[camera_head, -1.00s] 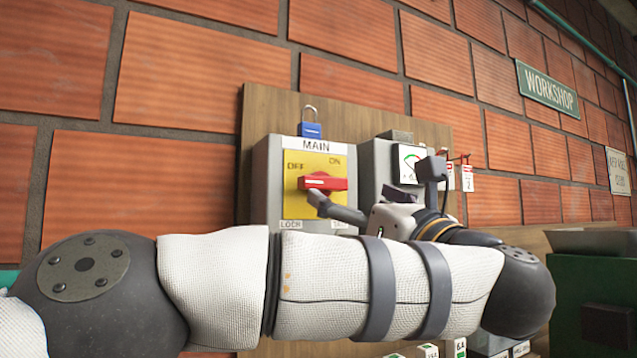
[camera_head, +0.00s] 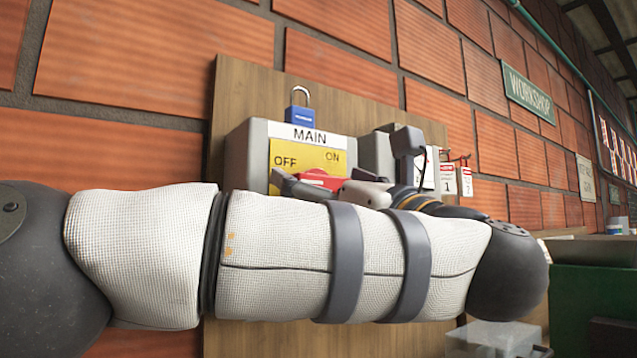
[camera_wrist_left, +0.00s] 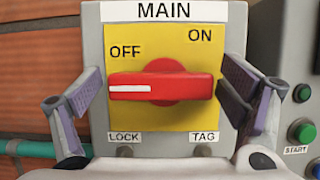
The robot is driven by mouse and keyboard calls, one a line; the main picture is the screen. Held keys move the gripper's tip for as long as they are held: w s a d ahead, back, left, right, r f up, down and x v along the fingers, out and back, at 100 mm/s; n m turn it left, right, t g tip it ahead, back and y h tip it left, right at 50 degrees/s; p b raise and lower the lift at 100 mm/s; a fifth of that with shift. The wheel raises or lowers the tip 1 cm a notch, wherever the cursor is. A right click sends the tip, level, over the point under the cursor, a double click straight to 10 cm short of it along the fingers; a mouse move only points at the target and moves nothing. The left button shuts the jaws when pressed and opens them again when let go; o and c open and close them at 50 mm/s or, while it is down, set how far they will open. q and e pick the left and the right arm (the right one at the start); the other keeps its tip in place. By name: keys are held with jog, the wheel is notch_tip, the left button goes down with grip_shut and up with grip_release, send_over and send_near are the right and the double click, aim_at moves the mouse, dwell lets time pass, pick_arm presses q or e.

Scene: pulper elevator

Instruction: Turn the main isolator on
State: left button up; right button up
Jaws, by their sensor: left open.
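The main isolator is a grey box (camera_head: 250,150) with a yellow plate (camera_wrist_left: 180,45) marked OFF at left and ON at upper right. Its red handle (camera_wrist_left: 185,87) lies horizontal, with the white mark at its left end, below OFF. In the head view the handle (camera_head: 318,180) is partly hidden by my left gripper and arm. My left gripper (camera_wrist_left: 160,85) is open, one finger on each side of the handle's ends. The right finger is close to the handle's right end; I cannot tell whether it touches. My right gripper is not in view.
A blue padlock (camera_head: 301,114) sits above the isolator on the wooden board (camera_head: 340,105). To its right are a grey box with a green button (camera_wrist_left: 302,130) and hanging red-white tags (camera_head: 466,181). A green machine (camera_head: 590,290) stands at lower right.

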pick_arm(q)
jog(key=shift+c, duration=0.2)
jog(key=c, duration=1.1)
jog(key=shift+m, duration=0.4)
jog(key=m+h, duration=0.1)
jog(key=m, duration=0.1)
jog(key=m+t+h, duration=0.1)
jog(key=m+h, duration=0.1)
jog(key=m, duration=0.1)
jog(key=shift+r+m+t, duration=0.15)
jog(key=shift+m+t, duration=0.15)
jog(key=m+h, duration=0.1)
jog(key=m, duration=0.2)
jog(key=m+h, duration=0.2)
jog(key=m, duration=0.1)
jog(key=shift+d+r, duration=0.1)
jog(key=m+h, duration=0.2)
jog(key=m, duration=0.3)
jog(key=shift+w+d+m+g+h, duration=0.15)
jog(key=shift+m+g, duration=0.4)
jog(key=shift+m, duration=0.65)
jog(key=shift+s+m+g+h, duration=0.1)
jog(key=shift+m+g+h, duration=0.15)
jog(key=shift+m+g, duration=0.65)
jog(key=shift+w+m+t, duration=0.1)
jog(key=shift+m+t, duration=0.15)
jog(key=shift+m, duration=0.25)
